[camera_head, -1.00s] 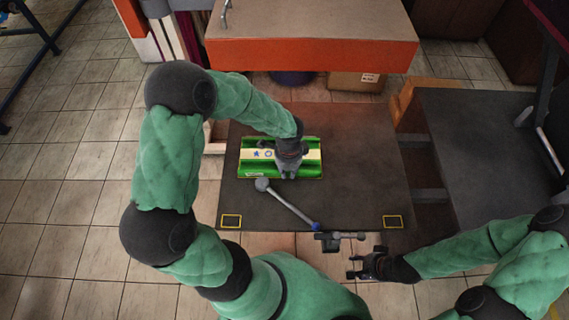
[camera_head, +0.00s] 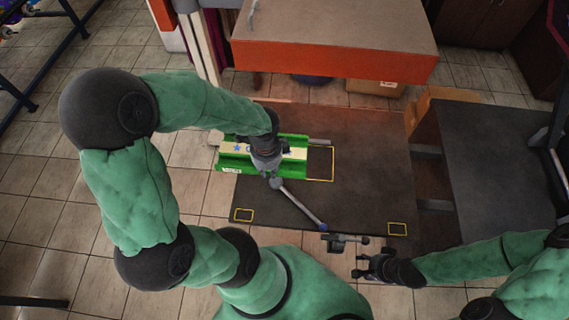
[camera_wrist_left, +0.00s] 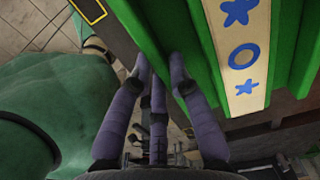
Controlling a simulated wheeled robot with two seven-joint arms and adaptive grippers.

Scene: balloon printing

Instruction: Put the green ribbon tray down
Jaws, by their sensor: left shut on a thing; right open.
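The green ribbon tray (camera_head: 236,163) has a cream strip with blue shapes along it. My left gripper (camera_head: 267,168) is shut on the tray's near side wall. In the left wrist view its purple-grey fingers (camera_wrist_left: 160,75) pinch a green wall of the tray (camera_wrist_left: 217,60). The tray's left end juts past the left edge of the dark table (camera_head: 370,150); I cannot tell its height above the top. A yellow outline (camera_head: 333,165) shows on the table to the tray's right. My right gripper (camera_head: 362,267) is open and empty near the table's front edge.
A grey rod (camera_head: 300,204) with a round knob and a blue end lies in front of the tray. Small yellow squares mark the table's front corners. An orange-fronted bench (camera_head: 330,62) stands behind. The table's right half is clear.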

